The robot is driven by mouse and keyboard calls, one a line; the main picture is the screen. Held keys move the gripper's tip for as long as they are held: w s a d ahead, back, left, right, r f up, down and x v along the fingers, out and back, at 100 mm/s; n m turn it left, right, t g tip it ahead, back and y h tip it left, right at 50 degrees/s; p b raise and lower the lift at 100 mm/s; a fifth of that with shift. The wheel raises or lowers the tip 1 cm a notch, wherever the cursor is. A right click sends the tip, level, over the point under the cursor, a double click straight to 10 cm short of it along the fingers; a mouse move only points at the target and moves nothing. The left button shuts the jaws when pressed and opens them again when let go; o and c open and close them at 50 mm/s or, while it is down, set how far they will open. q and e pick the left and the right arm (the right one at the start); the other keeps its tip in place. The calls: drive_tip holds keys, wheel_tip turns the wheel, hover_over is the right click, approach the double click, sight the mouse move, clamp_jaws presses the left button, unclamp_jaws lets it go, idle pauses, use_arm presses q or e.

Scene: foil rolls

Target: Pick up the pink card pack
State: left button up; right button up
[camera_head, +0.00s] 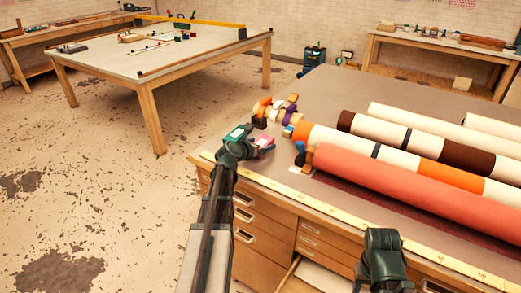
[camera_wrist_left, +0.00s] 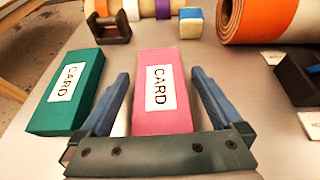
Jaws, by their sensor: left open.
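The pink card pack (camera_wrist_left: 160,88) lies on the table between the fingers of my left gripper (camera_wrist_left: 162,95) in the left wrist view, its label reading CARD. The fingers are open, one on each side of it, with a small gap visible at the right side. In the head view the pink pack (camera_head: 265,142) shows just past my left gripper (camera_head: 256,148). My right gripper (camera_head: 384,258) is at the lower right in the head view, in front of the drawers; its fingers cannot be made out.
A green card pack (camera_wrist_left: 67,92) lies just left of the pink one. Large rolls (camera_head: 420,185) cover the right of the table (camera_head: 335,88). An open drawer (camera_head: 318,277) juts out below.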

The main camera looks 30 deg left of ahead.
use_arm(q)
drive_tip(key=shift+c, duration=0.2)
drive_tip(key=c, duration=1.5)
drive_tip(key=shift+o, duration=0.2)
drive_tip(key=shift+r, duration=0.15)
